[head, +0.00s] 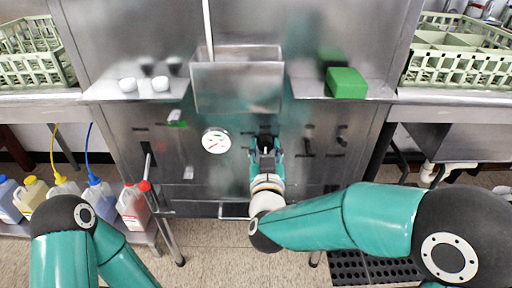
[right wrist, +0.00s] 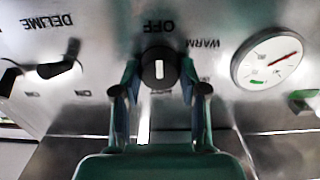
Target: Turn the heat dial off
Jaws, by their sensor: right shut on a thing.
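The heat dial (right wrist: 159,68) is a round black knob with a white mark on the steel front panel. In the right wrist view its white mark stands upright in the picture, in line with the upside-down OFF label above it; a WARM label is to the right. My right gripper (right wrist: 160,90) is shut on the dial, one finger on each side. In the head view the right gripper (head: 265,155) reaches the panel and partly hides the dial (head: 265,141). My left arm shows at lower left; its gripper is out of view.
A round white gauge (head: 216,141) sits left of the dial. Other switches (head: 342,136) are to the right, and a red-tipped lever (head: 146,178) is at left. A green block (head: 346,83) and white cups (head: 160,84) stand on side ledges. Several bottles (head: 132,206) stand low at left.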

